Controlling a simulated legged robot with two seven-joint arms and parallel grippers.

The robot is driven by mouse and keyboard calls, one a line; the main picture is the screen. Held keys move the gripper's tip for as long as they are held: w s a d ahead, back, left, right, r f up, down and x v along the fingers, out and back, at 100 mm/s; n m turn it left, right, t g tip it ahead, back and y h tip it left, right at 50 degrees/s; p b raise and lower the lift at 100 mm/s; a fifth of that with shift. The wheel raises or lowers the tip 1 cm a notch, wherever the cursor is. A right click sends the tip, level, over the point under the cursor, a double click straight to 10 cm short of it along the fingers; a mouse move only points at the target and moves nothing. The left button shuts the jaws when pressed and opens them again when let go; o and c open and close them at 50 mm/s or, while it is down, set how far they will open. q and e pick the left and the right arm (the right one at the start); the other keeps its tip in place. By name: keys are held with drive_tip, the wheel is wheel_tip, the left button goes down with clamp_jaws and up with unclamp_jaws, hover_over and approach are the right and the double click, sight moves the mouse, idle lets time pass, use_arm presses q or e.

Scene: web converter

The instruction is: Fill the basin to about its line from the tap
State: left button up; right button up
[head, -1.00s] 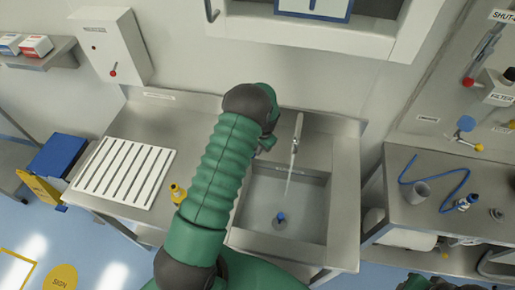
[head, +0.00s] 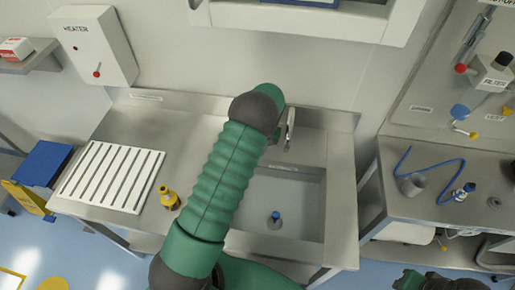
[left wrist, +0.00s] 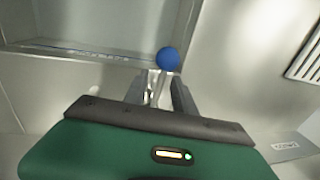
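The steel basin (head: 312,190) is set in the counter, with a small label at its back rim. A blue-topped plug (head: 275,219) stands on its floor. The water's height and the fill line cannot be made out. The tap (head: 290,128) rises behind the basin, partly hidden by my left arm; no stream shows below it. In the left wrist view, a blue ball knob on a thin stem (left wrist: 168,58) stands between the fingers of my left gripper (left wrist: 160,84), which look apart with small gaps. The head view hides this gripper. My right gripper's fingers are out of view.
A yellow bottle (head: 169,198) stands left of my arm, beside a white slatted rack (head: 112,176). A heater box (head: 95,45) hangs on the wall. The right bench holds a grey cup (head: 412,185) and blue tubing (head: 432,172). The counter behind the rack is clear.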

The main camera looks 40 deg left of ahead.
use_arm(q)
drive_tip(key=shift+d, duration=0.1)
wheel_tip(320, 180, up, 16)
drive_tip(key=w+d+b, duration=0.1)
drive_tip(key=d+b, duration=0.2)
drive_tip(key=shift+w+r, duration=0.2)
drive_tip(key=shift+w, duration=0.1)
drive_tip(key=shift+a, duration=0.1)
drive_tip(key=shift+f, duration=0.1)
